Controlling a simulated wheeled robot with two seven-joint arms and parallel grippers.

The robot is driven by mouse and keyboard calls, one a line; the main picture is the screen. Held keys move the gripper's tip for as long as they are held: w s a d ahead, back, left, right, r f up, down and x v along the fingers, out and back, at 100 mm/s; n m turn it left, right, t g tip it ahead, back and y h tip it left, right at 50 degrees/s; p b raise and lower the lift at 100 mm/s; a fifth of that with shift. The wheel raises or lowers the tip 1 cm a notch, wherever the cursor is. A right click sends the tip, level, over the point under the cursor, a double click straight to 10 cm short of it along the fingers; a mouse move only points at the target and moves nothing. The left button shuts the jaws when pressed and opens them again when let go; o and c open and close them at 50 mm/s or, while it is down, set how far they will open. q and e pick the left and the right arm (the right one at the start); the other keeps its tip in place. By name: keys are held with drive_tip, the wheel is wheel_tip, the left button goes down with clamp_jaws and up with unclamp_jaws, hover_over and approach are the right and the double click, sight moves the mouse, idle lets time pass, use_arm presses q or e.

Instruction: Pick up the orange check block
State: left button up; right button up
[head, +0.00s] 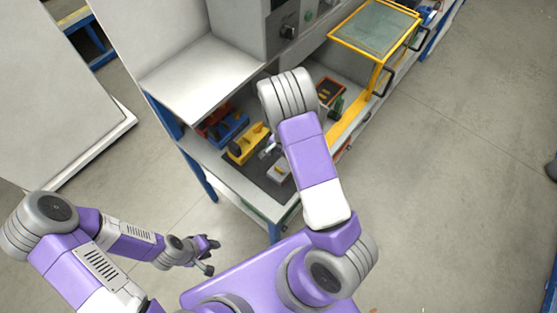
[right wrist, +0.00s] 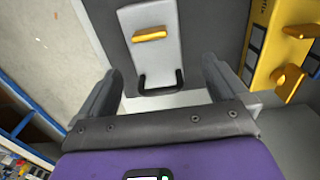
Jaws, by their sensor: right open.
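The orange check block (right wrist: 149,34) is a small orange-yellow bar lying across a light grey holder (right wrist: 155,58) in the right wrist view. The holder has a dark handle-like loop at its near end. My right gripper (right wrist: 160,75) is open and empty, with its two fingers on either side of the holder's near end and the block beyond the fingertips. In the head view the grey holder (head: 279,176) shows on the bench beside my right arm, which hides part of the area. My left gripper (head: 208,256) is open and empty, low over the floor.
A yellow fixture (head: 247,143) stands left of the holder, with blue and red ones (head: 228,129) behind it. A grey shelf (head: 200,75) overhangs that side. A yellow-framed glass cover (head: 375,30) stands at the back right.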

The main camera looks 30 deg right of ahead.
sight(284, 167)
drive_tip(key=f, duration=0.5)
drive_tip(key=shift+s+a+f, duration=0.1)
drive_tip(key=shift+s+f, duration=0.2)
drive_tip(key=shift+s, duration=0.1)
drive_tip(key=shift+w+f, duration=0.1)
drive_tip(key=shift+f, duration=0.35)
drive_tip(key=shift+r, duration=0.1)
drive_tip(key=c, duration=1.1)
